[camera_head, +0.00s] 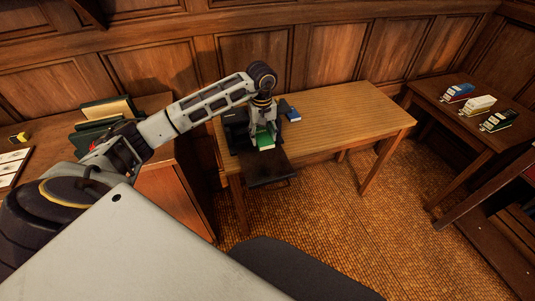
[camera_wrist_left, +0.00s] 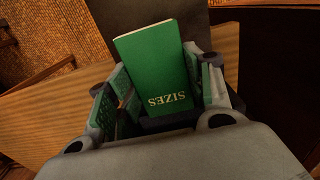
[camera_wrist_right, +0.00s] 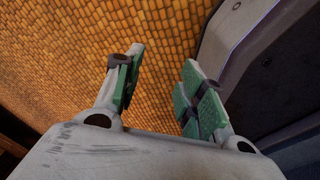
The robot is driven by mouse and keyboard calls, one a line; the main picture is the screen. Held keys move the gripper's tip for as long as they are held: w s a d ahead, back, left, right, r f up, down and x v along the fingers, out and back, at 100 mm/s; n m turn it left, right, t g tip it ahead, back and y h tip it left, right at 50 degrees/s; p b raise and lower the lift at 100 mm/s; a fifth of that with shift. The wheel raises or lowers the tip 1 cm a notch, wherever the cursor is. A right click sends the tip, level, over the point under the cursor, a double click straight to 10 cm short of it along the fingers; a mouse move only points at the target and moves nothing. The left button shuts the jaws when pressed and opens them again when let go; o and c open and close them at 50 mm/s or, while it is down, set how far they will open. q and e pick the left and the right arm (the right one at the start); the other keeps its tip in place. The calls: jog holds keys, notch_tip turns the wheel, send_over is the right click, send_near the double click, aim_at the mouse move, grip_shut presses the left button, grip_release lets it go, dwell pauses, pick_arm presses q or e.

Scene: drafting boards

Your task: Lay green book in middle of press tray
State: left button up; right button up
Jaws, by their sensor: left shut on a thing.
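The green book (camera_head: 264,142), lettered SIZES, is between the fingers of my left gripper (camera_head: 263,131). In the left wrist view the book (camera_wrist_left: 157,65) stands out past the fingertips, and my gripper is shut on it. The black press tray (camera_head: 271,174) juts from the front of the table's left end, just below the book in the head view. I cannot tell whether the book touches it. My right gripper (camera_wrist_right: 157,88) is open and empty above the tiled floor in the right wrist view.
A dark blue box (camera_head: 290,114) lies on the wooden table (camera_head: 345,108) right of the gripper; the table's right part is clear. Green folders (camera_head: 102,117) stand on the left desk. Blue, white and black items (camera_head: 478,103) sit on the far-right table.

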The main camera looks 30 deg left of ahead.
pick_arm(q)
jog(key=shift+r, duration=0.1)
jog(key=shift+f, duration=0.55)
send_over(263, 158)
notch_tip(263, 158, down, 4)
jog(key=shift+f, duration=0.55)
pick_arm(e)
jog(key=shift+s+a+r, duration=0.15)
jog(key=shift+s, duration=0.3)
